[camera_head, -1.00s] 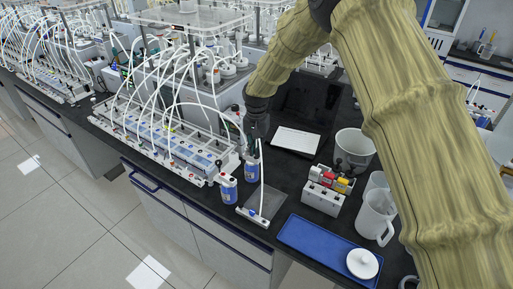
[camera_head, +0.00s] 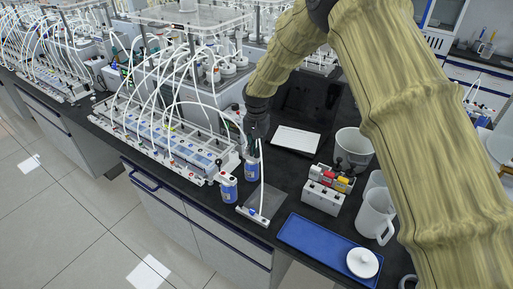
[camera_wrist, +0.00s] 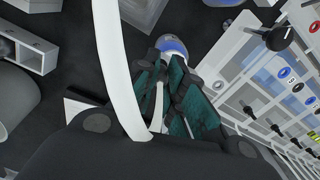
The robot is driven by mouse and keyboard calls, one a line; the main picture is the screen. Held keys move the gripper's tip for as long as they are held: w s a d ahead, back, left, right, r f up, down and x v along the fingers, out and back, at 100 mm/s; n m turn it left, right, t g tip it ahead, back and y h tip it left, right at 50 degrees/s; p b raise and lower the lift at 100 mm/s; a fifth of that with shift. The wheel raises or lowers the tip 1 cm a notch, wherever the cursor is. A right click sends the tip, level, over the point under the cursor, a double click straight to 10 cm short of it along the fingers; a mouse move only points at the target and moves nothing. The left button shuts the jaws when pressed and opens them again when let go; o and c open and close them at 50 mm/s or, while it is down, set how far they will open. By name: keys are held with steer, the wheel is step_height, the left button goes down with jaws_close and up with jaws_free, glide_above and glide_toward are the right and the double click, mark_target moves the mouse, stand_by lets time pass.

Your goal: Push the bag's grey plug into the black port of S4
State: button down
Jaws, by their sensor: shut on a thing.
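My gripper (camera_head: 253,143) points down beside the tube rack, over the bench. In the wrist view my gripper (camera_wrist: 174,90) is shut, its green-padded fingers close together around a thin whitish piece that is mostly hidden. The grey plug cannot be made out clearly. A flat grey bag (camera_head: 270,197) lies on the bench with a white strip (camera_head: 253,215) along its front end. A white tube (camera_head: 262,185) rises from it towards my gripper, and a white tube (camera_wrist: 118,70) crosses the wrist view. Black ports (camera_wrist: 249,111) line the white rack (camera_wrist: 238,60); I cannot read which is S4.
Blue-labelled bottles stand at the rack's end (camera_head: 228,187) and under my gripper (camera_head: 251,166). To the right are a small block with coloured parts (camera_head: 327,188), a blue tray (camera_head: 300,240), a jug (camera_head: 374,215) and a white tablet-like panel (camera_head: 297,140). Several tubes arch over the rack.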

steer(key=shift+f+b, duration=0.3)
steer(key=shift+f, duration=0.35)
stand_by(1.1)
stand_by(0.3)
steer(key=c, duration=1.4)
jaws_free()
steer(key=shift+c, duration=0.2)
step_height(320, 180, up, 12)
